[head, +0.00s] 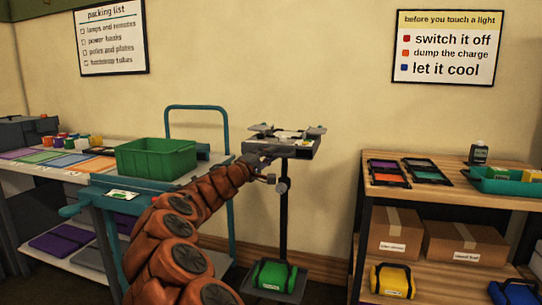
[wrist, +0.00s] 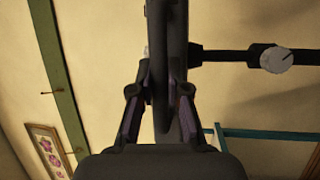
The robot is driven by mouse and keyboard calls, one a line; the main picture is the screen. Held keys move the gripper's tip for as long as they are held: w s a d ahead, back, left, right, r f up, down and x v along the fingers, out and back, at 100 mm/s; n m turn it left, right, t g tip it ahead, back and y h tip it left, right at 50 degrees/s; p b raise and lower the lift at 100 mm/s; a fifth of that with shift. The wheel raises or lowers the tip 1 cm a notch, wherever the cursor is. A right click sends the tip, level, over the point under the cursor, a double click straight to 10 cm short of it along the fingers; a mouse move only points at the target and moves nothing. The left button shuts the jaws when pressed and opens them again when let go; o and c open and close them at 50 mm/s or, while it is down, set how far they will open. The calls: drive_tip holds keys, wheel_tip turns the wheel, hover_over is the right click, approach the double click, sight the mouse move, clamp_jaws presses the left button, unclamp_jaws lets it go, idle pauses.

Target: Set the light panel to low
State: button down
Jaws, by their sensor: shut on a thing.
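The light panel (head: 300,151) is a grey box with flaps, lying nearly flat on top of a dark stand (head: 284,218) in the head view. A round grey knob (head: 283,187) sits on the pole below it. My gripper (head: 266,160) is at the panel's left underside. In the wrist view its fingers (wrist: 161,98) are closed on the dark edge of the light panel (wrist: 165,45). The exact contact is partly hidden. The knob is apart from the fingers.
A green bin (head: 157,160) stands on a cart (head: 105,182) with a blue handle, left of the stand. A green sandbag (head: 272,276) lies at the stand's foot. A wooden shelf (head: 450,190) with boxes and trays is at right.

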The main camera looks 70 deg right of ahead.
drive_tip(key=c, duration=1.1)
unclamp_jaws()
drive_tip(key=shift+f, duration=0.4)
drive_tip(key=shift+c, duration=0.2)
drive_tip(key=shift+r, duration=0.1)
drive_tip(key=v, duration=1.2)
